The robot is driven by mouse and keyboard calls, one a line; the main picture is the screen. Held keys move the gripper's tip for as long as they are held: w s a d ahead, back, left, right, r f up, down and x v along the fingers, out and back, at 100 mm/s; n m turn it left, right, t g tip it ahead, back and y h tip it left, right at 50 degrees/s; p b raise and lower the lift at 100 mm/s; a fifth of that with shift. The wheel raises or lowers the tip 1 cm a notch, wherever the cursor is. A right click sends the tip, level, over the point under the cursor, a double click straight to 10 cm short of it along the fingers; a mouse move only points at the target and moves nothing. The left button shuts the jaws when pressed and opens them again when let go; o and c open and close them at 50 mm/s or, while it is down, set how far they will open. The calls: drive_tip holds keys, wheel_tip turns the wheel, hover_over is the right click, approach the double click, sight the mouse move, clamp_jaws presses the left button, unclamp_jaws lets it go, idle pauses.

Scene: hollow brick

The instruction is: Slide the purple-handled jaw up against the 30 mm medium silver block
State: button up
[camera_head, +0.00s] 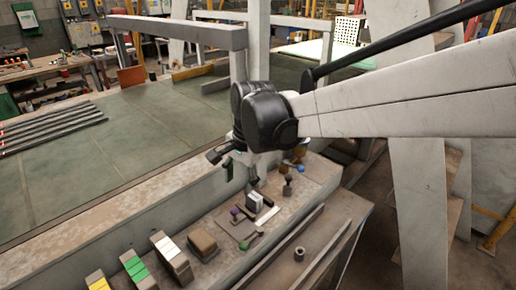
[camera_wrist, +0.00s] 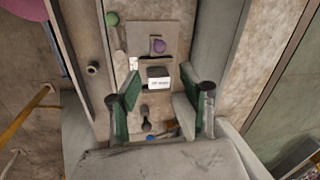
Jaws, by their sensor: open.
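The purple-handled jaw (camera_head: 235,212) sits on a flat plate on the stone ledge; its round knob (camera_wrist: 158,46) shows near the top of the wrist view. A small silver block with a white label (camera_head: 254,202) stands close to it, and in the wrist view the block (camera_wrist: 159,76) lies just below the purple knob with a gap between them. The label is too small to read surely. My gripper (camera_head: 238,172) is above the ledge; in the wrist view its green-padded fingers (camera_wrist: 160,85) are spread on either side of the block, apparently without touching it. The gripper is empty.
A green-knobbed handle (camera_head: 258,232) and a blue-knobbed one (camera_head: 299,168) are nearby. A brown block (camera_head: 202,243) and white-, green- and yellow-marked pieces (camera_head: 137,268) stand along the ledge at left. A raised stone wall runs behind the ledge.

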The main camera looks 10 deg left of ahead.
sight(235, 208)
drive_tip(key=f, duration=0.4)
drive_tip(key=a+f, duration=0.1)
drive_tip(key=f, duration=0.4)
drive_tip(key=w+a+f, duration=0.1)
drive_tip(key=f, duration=0.3)
drive_tip(key=shift+w+a+f, duration=0.1)
drive_tip(key=shift+a+f, duration=0.05)
drive_tip(key=shift+c, duration=0.5)
clamp_jaws()
